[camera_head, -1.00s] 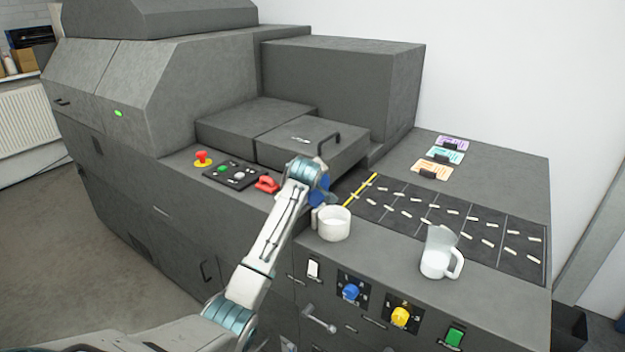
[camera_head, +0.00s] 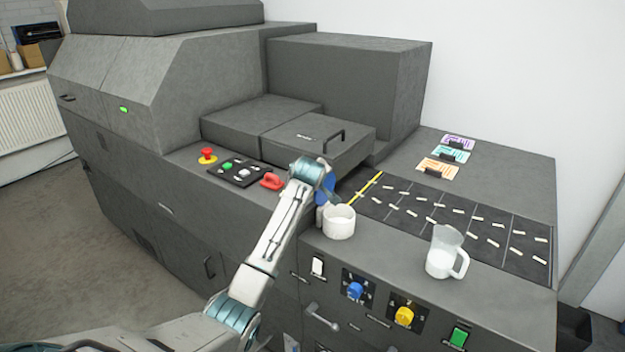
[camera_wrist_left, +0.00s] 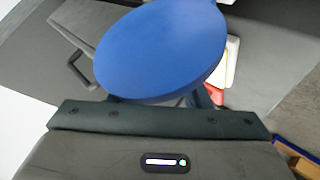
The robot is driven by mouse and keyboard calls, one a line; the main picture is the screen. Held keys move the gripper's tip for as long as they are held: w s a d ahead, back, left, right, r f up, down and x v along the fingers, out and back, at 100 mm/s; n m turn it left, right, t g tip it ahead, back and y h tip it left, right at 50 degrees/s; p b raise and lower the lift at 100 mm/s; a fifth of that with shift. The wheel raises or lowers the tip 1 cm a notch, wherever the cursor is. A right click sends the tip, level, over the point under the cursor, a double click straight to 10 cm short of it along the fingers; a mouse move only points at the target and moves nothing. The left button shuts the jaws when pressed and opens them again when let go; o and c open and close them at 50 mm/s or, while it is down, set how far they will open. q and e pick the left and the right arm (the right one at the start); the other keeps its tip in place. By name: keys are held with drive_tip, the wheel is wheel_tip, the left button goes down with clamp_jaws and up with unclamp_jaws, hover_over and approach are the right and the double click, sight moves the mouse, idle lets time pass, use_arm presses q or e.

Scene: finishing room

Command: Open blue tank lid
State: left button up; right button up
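A round blue lid (camera_wrist_left: 160,50) fills the upper middle of the left wrist view, right in front of my left gripper. The tank under the lid is not clearly visible. My right gripper is out of view.
A clear jug (camera_head: 444,252) stands farther right on the grey machine top.

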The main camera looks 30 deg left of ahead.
use_arm(q)
drive_tip(key=shift+r, duration=0.15)
drive_tip(key=shift+s+d+r, duration=0.15)
drive_tip(key=shift+s, duration=0.05)
drive_tip(key=b+v, duration=0.3)
drive_tip(key=v, duration=0.7)
